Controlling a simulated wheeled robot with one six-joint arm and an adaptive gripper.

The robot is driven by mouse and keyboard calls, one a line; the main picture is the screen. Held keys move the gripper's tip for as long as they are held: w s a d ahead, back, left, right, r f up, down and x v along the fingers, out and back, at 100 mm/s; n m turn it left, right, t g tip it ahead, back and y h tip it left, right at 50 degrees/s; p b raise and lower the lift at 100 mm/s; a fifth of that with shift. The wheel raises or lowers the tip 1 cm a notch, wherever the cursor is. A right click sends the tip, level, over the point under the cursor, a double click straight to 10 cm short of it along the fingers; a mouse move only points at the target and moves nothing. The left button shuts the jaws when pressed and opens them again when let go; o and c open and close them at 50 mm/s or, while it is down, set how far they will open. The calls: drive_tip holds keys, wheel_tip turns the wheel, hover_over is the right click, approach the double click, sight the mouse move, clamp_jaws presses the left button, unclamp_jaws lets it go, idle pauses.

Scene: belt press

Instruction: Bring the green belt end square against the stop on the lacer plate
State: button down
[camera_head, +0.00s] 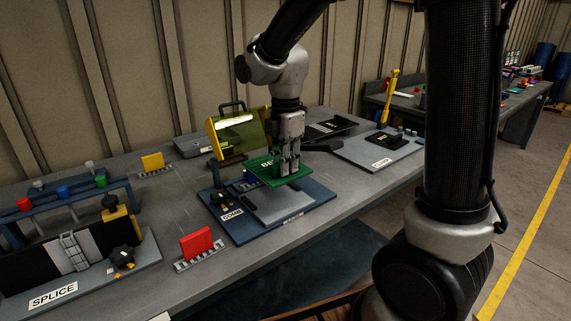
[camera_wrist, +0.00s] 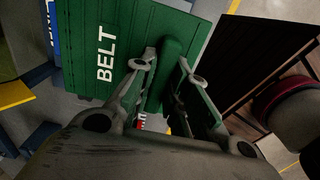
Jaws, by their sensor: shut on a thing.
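The green belt end (camera_head: 258,168) is a flat green piece with white lettering, seen over the back part of a blue plate (camera_head: 240,235) labelled COMB. My gripper (camera_head: 289,168) is above the belt end, shut on its raised green grip. In the wrist view, the belt end (camera_wrist: 80,45) reads BELT, and my gripper (camera_wrist: 170,70) has a finger on each side of the grip (camera_wrist: 174,62). A grey pad (camera_head: 282,207) lies on the blue plate, in front of the belt end. I cannot make out the stop, or whether the belt end touches the plate.
A yellow-framed clear guard (camera_head: 238,133) stands behind the plate. A red block in a comb rack (camera_head: 197,243) is at front left, with the SPLICE station (camera_head: 60,293) further left. A grey board with a yellow lever (camera_head: 388,98) is at right.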

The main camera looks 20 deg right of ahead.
sight(283, 204)
drive_tip(key=shift+f, duration=0.15)
drive_tip(key=shift+f, duration=4.8)
drive_tip(key=shift+w+a, duration=0.2)
drive_tip(key=shift+w, duration=0.35)
drive_tip(key=shift+f, duration=0.1)
drive_tip(key=c, duration=1.4)
unclamp_jaws()
drive_tip(key=shift+o, duration=0.4)
wheel_tip(283, 204, up, 12)
drive_tip(key=shift+f, duration=0.1)
